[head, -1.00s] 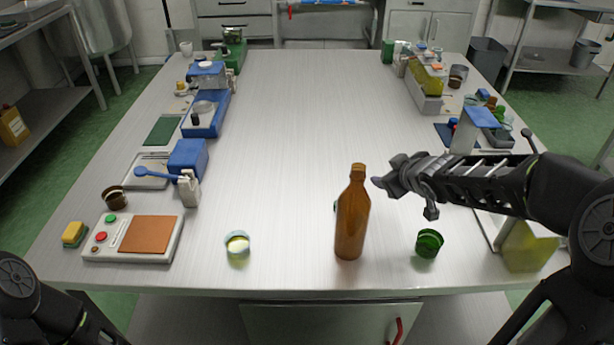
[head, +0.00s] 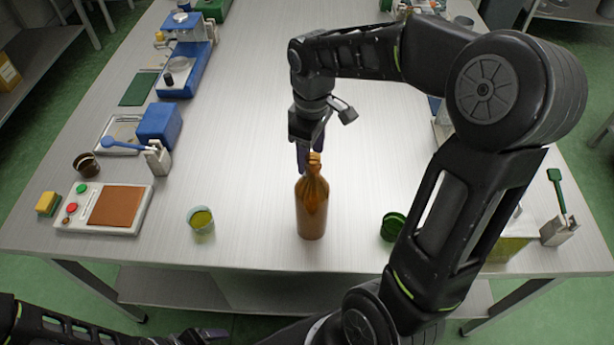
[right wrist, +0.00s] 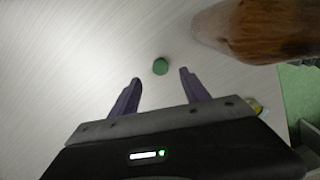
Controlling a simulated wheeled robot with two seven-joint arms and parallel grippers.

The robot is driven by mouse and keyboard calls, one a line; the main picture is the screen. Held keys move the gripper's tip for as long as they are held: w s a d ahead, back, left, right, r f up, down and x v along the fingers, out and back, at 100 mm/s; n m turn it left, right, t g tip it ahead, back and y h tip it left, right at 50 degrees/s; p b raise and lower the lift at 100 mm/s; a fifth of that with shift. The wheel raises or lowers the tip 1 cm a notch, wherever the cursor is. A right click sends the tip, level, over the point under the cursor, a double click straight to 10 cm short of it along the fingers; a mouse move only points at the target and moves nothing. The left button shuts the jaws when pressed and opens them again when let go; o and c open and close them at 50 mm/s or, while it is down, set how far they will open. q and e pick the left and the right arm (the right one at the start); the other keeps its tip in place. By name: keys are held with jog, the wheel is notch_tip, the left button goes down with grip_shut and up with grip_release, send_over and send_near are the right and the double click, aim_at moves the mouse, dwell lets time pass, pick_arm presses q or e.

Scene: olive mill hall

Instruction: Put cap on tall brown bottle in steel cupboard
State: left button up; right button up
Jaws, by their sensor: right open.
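The tall brown bottle (head: 312,208) stands upright near the front edge of the table. In the right wrist view its side (right wrist: 262,32) fills the upper right. A small round green cap (right wrist: 160,66) lies on the table between and beyond my right fingertips in the right wrist view; the head view does not show it. My right gripper (head: 304,155) points down just behind the bottle's neck, open and empty; its two fingers show apart in the right wrist view (right wrist: 160,77). My left gripper (head: 207,333) shows only partly at the bottom edge. I cannot make out the steel cupboard now.
A cup with yellow contents (head: 201,222) stands left of the bottle, and a green cup (head: 393,227) stands to its right. A scale with a brown plate (head: 117,205) and a blue box (head: 158,125) are on the left. The table's middle is mostly clear.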

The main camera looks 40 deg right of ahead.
jog(key=shift+f, duration=1.25)
jog(key=shift+f, duration=2.65)
jog(key=shift+c, duration=0.5)
grip_shut()
